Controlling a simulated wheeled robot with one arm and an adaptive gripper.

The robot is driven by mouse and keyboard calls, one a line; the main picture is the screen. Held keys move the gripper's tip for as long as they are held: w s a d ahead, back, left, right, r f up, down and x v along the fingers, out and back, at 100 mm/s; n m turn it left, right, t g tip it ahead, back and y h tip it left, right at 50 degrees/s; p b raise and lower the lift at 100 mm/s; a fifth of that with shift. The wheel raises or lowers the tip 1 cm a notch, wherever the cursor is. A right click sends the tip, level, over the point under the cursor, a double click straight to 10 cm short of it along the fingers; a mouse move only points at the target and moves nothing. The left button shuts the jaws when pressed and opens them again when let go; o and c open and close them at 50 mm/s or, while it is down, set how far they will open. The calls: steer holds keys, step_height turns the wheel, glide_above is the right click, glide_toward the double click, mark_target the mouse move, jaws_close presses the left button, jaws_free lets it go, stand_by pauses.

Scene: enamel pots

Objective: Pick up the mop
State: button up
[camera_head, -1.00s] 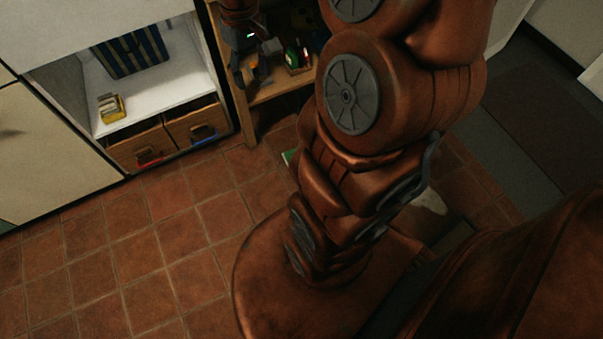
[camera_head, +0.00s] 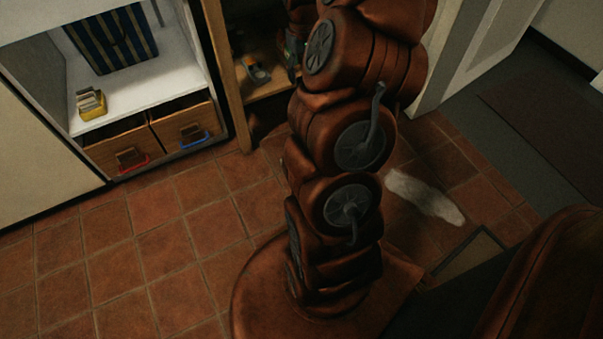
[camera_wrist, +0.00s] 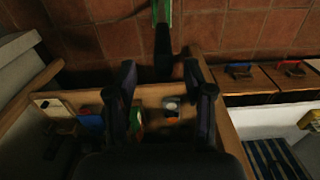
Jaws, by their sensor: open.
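No whole mop can be made out. In the wrist view my gripper (camera_wrist: 160,72) is open, its two dark fingers apart over the edge of a wooden shelf. A narrow upright piece with a green part (camera_wrist: 176,14) and a dark lower end (camera_wrist: 163,50) shows ahead of and between the fingertips; it may be part of the mop, but I cannot tell. No contact with the fingers is clear. In the head view my arm hides my gripper. A whitish, ragged-edged patch (camera_head: 425,195) lies on the tiles right of my arm; I cannot tell what it is.
The wooden shelf (camera_head: 243,100) holds small items. Left of it stands a white cabinet with two wooden drawers (camera_head: 183,125), a yellow box (camera_head: 91,104) and a blue striped item (camera_head: 112,40). Open tiled floor (camera_head: 130,240) lies at left. A dark mat (camera_head: 545,120) lies at right.

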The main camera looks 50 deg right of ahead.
step_height(320, 180, down, 6)
steer(key=shift+w+a+b, duration=0.1)
steer(key=shift+a+b, duration=0.05)
steer(key=shift+b, duration=1.1)
steer(key=shift+c, duration=0.4)
steer(key=shift+r, duration=0.1)
jaws_close()
